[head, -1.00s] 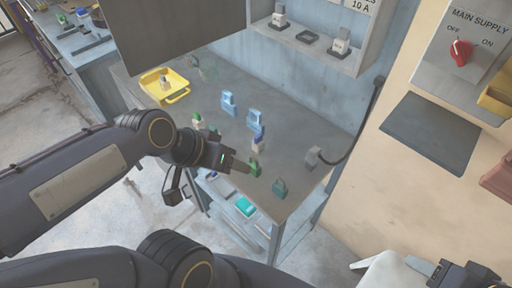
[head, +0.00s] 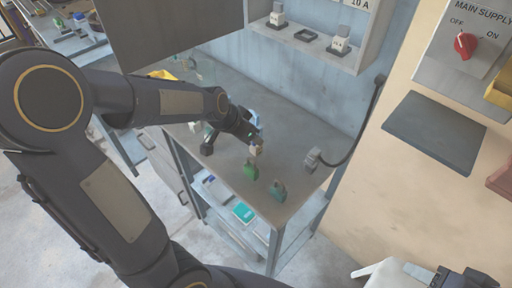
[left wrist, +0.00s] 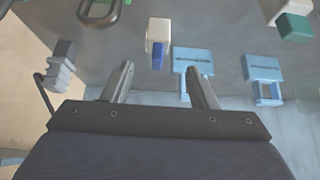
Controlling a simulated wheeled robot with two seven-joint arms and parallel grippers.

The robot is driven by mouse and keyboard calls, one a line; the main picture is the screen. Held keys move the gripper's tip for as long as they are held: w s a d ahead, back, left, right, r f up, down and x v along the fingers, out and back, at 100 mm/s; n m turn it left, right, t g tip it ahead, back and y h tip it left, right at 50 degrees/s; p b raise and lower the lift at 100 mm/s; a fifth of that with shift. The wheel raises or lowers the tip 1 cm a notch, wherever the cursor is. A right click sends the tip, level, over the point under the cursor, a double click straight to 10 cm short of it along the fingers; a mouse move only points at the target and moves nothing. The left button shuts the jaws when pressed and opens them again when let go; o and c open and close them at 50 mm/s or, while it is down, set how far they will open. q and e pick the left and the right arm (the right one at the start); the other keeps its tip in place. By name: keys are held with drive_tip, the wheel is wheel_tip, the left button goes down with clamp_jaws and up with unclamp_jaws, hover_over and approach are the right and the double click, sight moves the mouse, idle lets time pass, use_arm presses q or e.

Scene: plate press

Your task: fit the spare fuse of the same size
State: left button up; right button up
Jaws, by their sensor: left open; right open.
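In the head view, a wall shelf marked 10 A holds two pale fuses, one left (head: 277,18) and one right (head: 340,42), with an empty dark base (head: 306,36) between them. A pale fuse with a blue end (head: 257,148) stands on the bench; it also shows in the left wrist view (left wrist: 158,38), ahead of the fingers. A white and green fuse (left wrist: 290,22) is at that view's upper right. My left gripper (left wrist: 162,84) is open and empty above the bench, apart from the blue-ended fuse. My right gripper (head: 450,275) is open at the lower right.
Two light blue ones, left (left wrist: 193,62) and right (left wrist: 262,68), stand close to my left fingers. A grey plug (head: 313,158) with a cable is at the right. A yellow tray (head: 160,75) is mostly hidden.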

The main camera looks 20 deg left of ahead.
use_arm(q)
drive_tip(key=x, duration=0.7)
drive_tip(key=shift+d+b, duration=0.15)
drive_tip(key=shift+b, duration=0.2)
drive_tip(key=shift+s, duration=0.1)
drive_tip(key=c, duration=1.1)
drive_tip(key=shift+r, duration=0.1)
drive_tip(key=shift+c, duration=0.2)
